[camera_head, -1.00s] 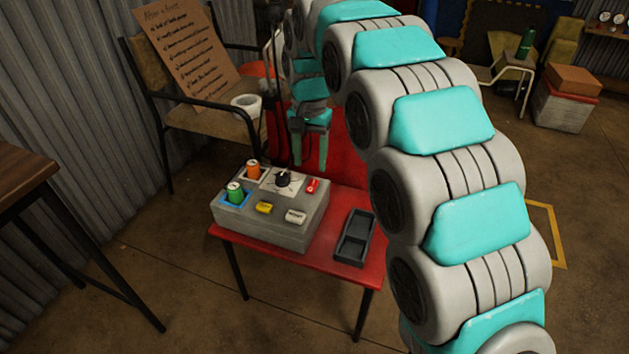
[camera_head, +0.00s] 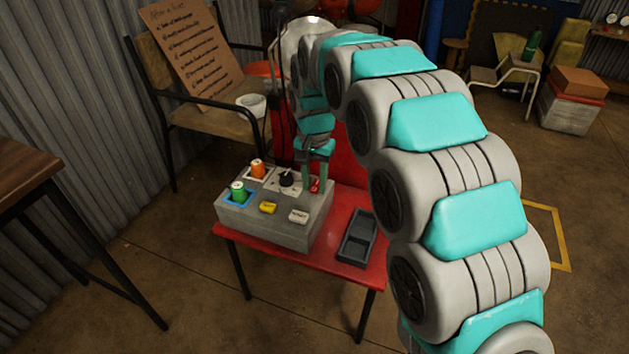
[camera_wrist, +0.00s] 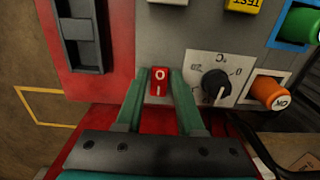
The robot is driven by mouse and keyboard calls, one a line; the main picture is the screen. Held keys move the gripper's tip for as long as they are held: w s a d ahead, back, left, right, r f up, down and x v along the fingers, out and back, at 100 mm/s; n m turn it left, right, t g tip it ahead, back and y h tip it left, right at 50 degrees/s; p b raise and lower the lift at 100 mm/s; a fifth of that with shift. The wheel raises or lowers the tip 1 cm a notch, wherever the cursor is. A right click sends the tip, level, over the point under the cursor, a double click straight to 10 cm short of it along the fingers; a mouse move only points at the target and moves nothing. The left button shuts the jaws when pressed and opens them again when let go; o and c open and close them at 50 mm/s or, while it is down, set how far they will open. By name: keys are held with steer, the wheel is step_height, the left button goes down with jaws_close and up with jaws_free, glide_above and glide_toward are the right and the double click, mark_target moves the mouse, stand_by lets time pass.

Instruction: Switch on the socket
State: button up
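The red rocker switch (camera_wrist: 159,82), marked O and I, is on the top of a grey control box (camera_head: 285,230). In the head view it shows as a small red patch (camera_head: 315,185), partly covered by my gripper (camera_head: 314,172). In the wrist view my gripper (camera_wrist: 158,88) points at the box with its two green fingers apart, one on each side of the switch. The fingers are close to it; I cannot tell whether they touch it. No separate part named socket is clear to me.
The box also carries a black dial (camera_wrist: 215,85), an orange knob (camera_wrist: 268,93), a green knob (camera_head: 238,191), a yellow TEST button (camera_head: 268,208) and a white button (camera_head: 299,216). A dark tray (camera_head: 357,238) lies right of the box on the red table (camera_head: 345,272).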

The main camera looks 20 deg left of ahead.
jaws_close()
steer(key=shift+w+g+p, duration=0.1)
steer(key=shift+g+p, duration=0.3)
steer(key=shift+p, duration=0.2)
steer(key=shift+w+r, duration=0.15)
steer(key=shift+g, duration=0.4)
steer(key=shift+o, duration=1.9)
jaws_free()
